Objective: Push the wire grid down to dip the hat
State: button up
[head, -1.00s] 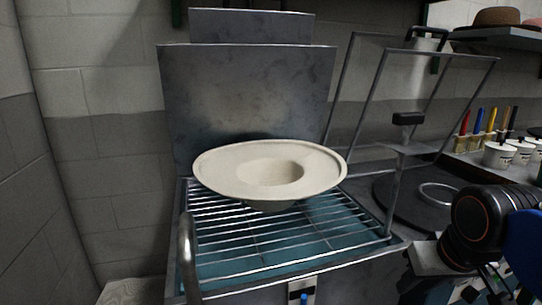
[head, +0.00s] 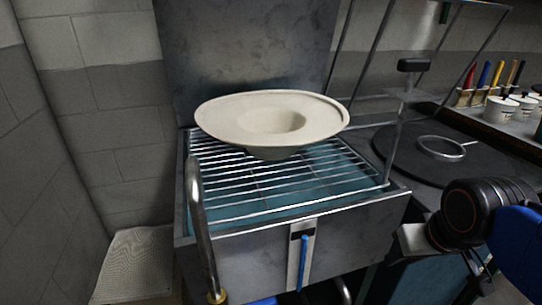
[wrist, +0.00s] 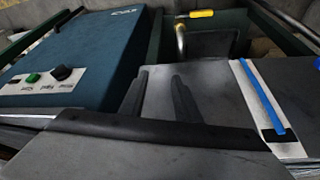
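The cream wide-brimmed hat (head: 240,118) rests crown-down on the wire grid (head: 215,180). The grid lies level over blue-green liquid (head: 330,180) in a metal tank (head: 350,226). A bent metal bar (head: 195,205) rises at the grid's front left and runs down past the tank front. It has a yellow part low down, cut by the frame's bottom. In the wrist view a metal bar with a yellow grip (wrist: 201,14) shows at the top. My gripper (wrist: 160,80) has two dark fingers apart, with nothing between them.
A teal box (wrist: 75,55) with a green button and black knob is at the wrist view's left. A blue strip (head: 303,262) marks the tank front. A metal frame (head: 365,75) and round dark plate (head: 395,155) stand right. Floor at left holds a pale mat (head: 138,262).

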jog(key=o, duration=1.1)
jog(key=w+r+n, duration=0.1)
jog(key=w+r, duration=0.3)
jog(key=r, duration=1.2)
jog(key=w+r+n+y, duration=0.1)
jog(key=w+r, duration=0.2)
jog(key=r, duration=1.4)
jog(key=w+r+n, duration=0.1)
jog(key=w+r, duration=0.3)
jog(key=r, duration=1.2)
jog(key=s+d+x, duration=0.1)
jog(key=x, duration=1.6)
jog(key=shift+a+f+g, duration=0.25)
jog(key=shift+f+g, duration=0.05)
jog(key=shift+w, duration=0.1)
jog(key=shift+c, duration=0.6)
